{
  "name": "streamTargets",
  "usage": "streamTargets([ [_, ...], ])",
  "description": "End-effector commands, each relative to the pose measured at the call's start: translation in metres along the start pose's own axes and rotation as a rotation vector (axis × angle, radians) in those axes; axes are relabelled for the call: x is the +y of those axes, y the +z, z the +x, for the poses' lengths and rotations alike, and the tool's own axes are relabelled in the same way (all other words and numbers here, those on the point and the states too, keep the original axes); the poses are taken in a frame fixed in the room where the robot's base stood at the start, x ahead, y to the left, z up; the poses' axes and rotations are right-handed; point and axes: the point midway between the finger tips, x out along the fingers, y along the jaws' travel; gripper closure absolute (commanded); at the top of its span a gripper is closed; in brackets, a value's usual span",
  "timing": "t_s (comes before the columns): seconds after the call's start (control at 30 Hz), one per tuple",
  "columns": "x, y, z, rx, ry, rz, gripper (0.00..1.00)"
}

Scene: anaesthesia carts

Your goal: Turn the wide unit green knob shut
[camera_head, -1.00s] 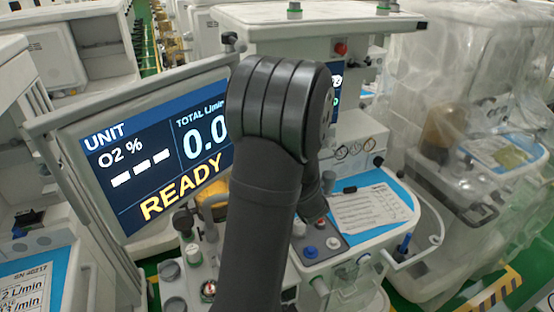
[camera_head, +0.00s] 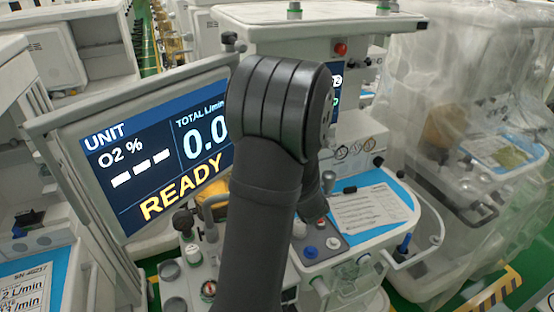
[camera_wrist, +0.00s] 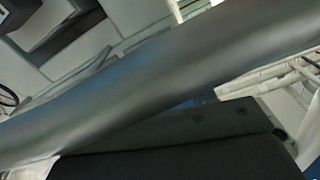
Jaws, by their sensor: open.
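I cannot pick out the green knob with certainty in either view. In the head view the near unit with the big READY screen (camera_head: 165,150) has a black knob (camera_head: 183,222) and a white knob (camera_head: 194,254) below the screen. To their right are another white knob (camera_head: 299,229) and a blue knob (camera_head: 310,252). My dark grey arm rises in front of the unit and hides part of it. My gripper's fingers are hidden there. In the wrist view a dark block along the bottom looks like my gripper (camera_wrist: 180,162), open, with no object seen in it.
Small green caps stand on the top shelf (camera_head: 330,22) of the unit. A blue-edged work surface with a paper sheet (camera_head: 368,208) and a side rail lie to the right. A plastic-covered unit (camera_head: 450,120) stands far right. A grey tube crosses the wrist view.

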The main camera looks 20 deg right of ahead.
Motion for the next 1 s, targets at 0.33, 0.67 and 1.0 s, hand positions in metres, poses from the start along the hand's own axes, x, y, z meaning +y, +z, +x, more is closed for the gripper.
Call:
streamTargets([
  [0.33,0.001,-0.001,-0.03,0.0,0.004,0.0,0.49],
  [0.67,0.002,-0.001,-0.1,0.001,0.005,0.0,0.49],
  [1.0,0.001,-0.001,-0.155,0.001,0.005,-0.001,0.49],
])
